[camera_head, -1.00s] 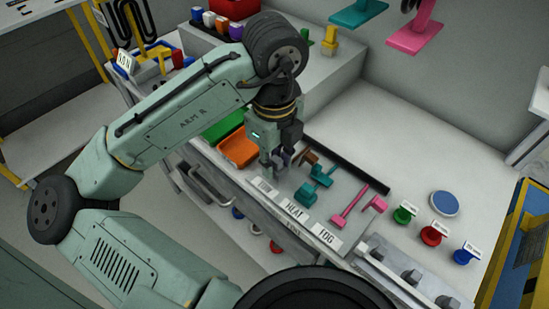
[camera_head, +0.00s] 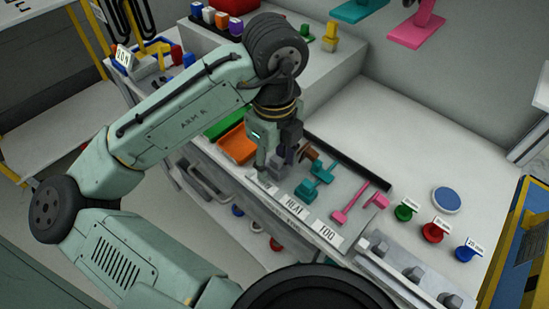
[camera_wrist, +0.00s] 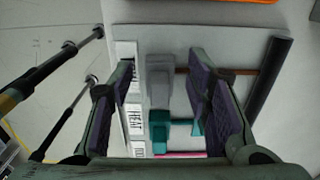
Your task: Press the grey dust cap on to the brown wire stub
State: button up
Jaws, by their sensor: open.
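My gripper (camera_wrist: 163,95) is open, with its two fingers on either side of a grey block-like piece, apparently the grey dust cap (camera_wrist: 158,94). Bare gaps show between each finger and the grey piece in the wrist view. The brown wire stub (camera_wrist: 246,72) runs level past the right finger, which hides part of it. A short brown length shows between that finger and the grey piece. I cannot tell whether stub and cap touch. In the head view, my gripper (camera_head: 268,170) is low at the panel, left of the brown stub (camera_head: 308,152).
Teal (camera_head: 313,180) and pink (camera_head: 352,203) pieces lie close to the right of my gripper. Labels HEAT (camera_head: 293,203) and FOG (camera_head: 328,232) line the front edge. A dark bar (camera_head: 347,162) runs behind.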

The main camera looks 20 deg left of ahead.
aim_at(275, 157)
notch_tip(275, 157, up, 12)
dwell(0.6)
jog(key=shift+c, duration=0.4)
